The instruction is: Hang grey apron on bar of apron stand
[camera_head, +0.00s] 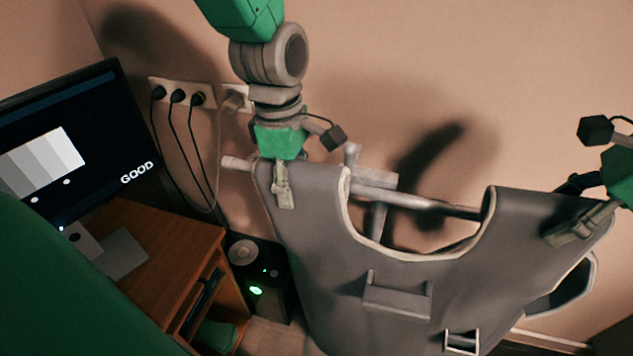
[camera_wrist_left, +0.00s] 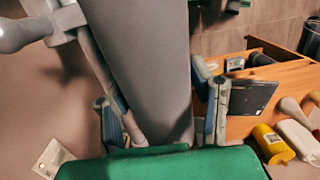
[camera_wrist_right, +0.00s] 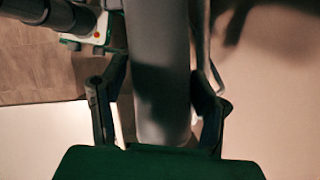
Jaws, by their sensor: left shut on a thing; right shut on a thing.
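The grey apron (camera_head: 400,295) with pale edging hangs spread between my grippers in the head view, its neck cutout between two shoulder parts. My left gripper (camera_head: 284,190) is shut on the apron's left shoulder; that grey shoulder also fills the middle of the left wrist view (camera_wrist_left: 150,70). My right gripper (camera_head: 565,232) is shut on the right shoulder, which shows in the right wrist view (camera_wrist_right: 160,80). The light grey bar (camera_head: 415,198) of the apron stand runs behind the neck cutout, its left end (camera_head: 235,163) sticking out past the left shoulder. Whether the shoulders rest on the bar is unclear.
A wooden desk (camera_head: 165,250) with a monitor (camera_head: 75,140) stands at the left. A black computer case (camera_head: 262,275) is beside it, left of the apron. Wall sockets (camera_head: 182,92) with cables are behind. The left wrist view shows a yellow bottle (camera_wrist_left: 272,143) on the desk.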

